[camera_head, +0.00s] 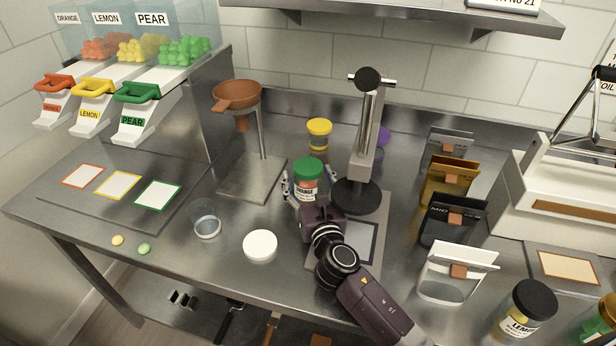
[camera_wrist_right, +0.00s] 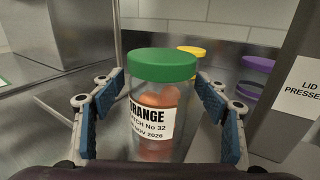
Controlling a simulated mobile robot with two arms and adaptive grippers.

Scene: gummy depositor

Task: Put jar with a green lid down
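The orange gummy jar with a green lid (camera_head: 309,170) stands upright behind my right gripper (camera_head: 311,184). In the right wrist view the jar (camera_wrist_right: 160,110) is between the two blue finger pads (camera_wrist_right: 161,115), its ORANGE label facing me. The pads are spread on both sides, with narrow gaps to the glass, so the gripper looks open around the jar. The gripper hides the jar's lower part in the head view, so its contact with the worktop is hard to see. My left gripper is not in view.
The lid press (camera_head: 362,150) stands close to the jar's right. A yellow-lidded jar (camera_head: 319,134) is behind it. A brown funnel on a stand (camera_head: 237,96), a glass cup (camera_head: 207,222) and a white lid (camera_head: 260,245) are to the left. Several pouches (camera_head: 449,180) stand at right.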

